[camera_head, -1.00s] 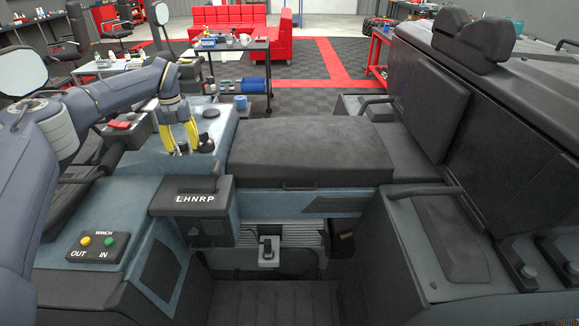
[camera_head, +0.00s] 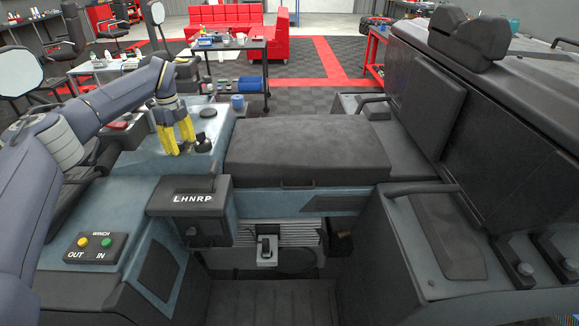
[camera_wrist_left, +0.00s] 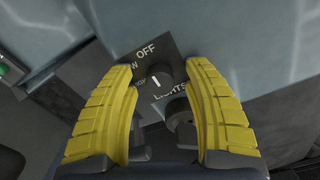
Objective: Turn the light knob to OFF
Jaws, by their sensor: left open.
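The light knob (camera_wrist_left: 158,82) is a small dark round knob with a white mark, on a dark plate (camera_wrist_left: 145,62) lettered OFF and LIGHTS in the left wrist view. The mark points roughly up toward the OFF lettering; its exact setting is hard to tell. My left gripper (camera_wrist_left: 160,85) is open, its yellow fingers on either side of the knob with gaps showing. In the head view my left gripper (camera_head: 180,148) points down at the blue-grey console (camera_head: 135,165), and its fingers hide the plate. My right gripper is not in view.
A larger dark round part (camera_wrist_left: 180,112) sits close below the knob. A black knob (camera_head: 203,145) stands right of the fingers, with a dark disc (camera_head: 208,111) behind. The LHNRP shifter box (camera_head: 190,197) is in front, the winch button box (camera_head: 95,247) nearer left.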

